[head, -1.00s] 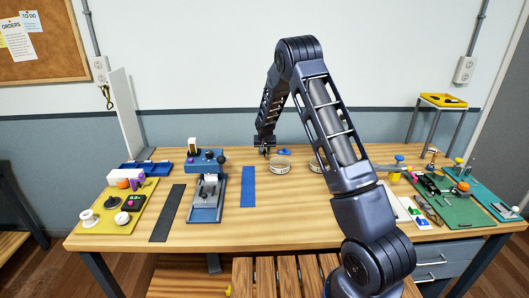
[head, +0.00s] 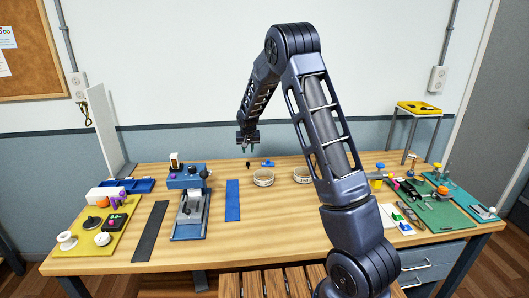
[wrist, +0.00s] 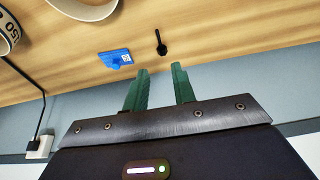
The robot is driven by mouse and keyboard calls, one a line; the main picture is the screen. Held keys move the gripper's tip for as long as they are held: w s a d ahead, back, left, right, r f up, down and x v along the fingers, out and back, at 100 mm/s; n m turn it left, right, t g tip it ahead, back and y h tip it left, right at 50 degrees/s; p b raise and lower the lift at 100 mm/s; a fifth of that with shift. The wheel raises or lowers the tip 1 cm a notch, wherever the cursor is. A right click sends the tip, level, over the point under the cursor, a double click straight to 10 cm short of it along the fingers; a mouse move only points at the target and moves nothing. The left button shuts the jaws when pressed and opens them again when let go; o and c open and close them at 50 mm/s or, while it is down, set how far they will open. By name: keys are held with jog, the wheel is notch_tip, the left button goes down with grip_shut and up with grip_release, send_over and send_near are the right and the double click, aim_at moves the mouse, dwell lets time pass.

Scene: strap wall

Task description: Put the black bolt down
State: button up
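The black bolt (wrist: 161,43) lies on the wooden table near its back edge; it shows as a small dark shape in the head view (head: 248,164). My gripper (head: 248,149) is above the back of the table. In the wrist view its two green fingers (wrist: 158,84) are apart with nothing between them. The bolt is beyond the fingertips and not touching them.
A blue item (wrist: 115,58) lies beside the bolt. A blue strip (head: 232,200) and a blue fixture (head: 190,212) are to the left. The back wall is close behind the table.

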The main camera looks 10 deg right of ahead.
jog(key=s+d+r, duration=0.8)
jog(key=s+r, duration=0.3)
jog(key=s+d+r, duration=0.8)
jog(key=s+r, duration=0.2)
jog(key=s, duration=0.2)
jog(key=s+d+r, duration=0.1)
jog(key=s+d, duration=0.2)
jog(key=s, duration=1)
jog(key=s+d, duration=0.4)
jog(key=s, duration=1)
jog(key=shift+s+r, duration=0.15)
jog(key=shift+r, duration=0.2)
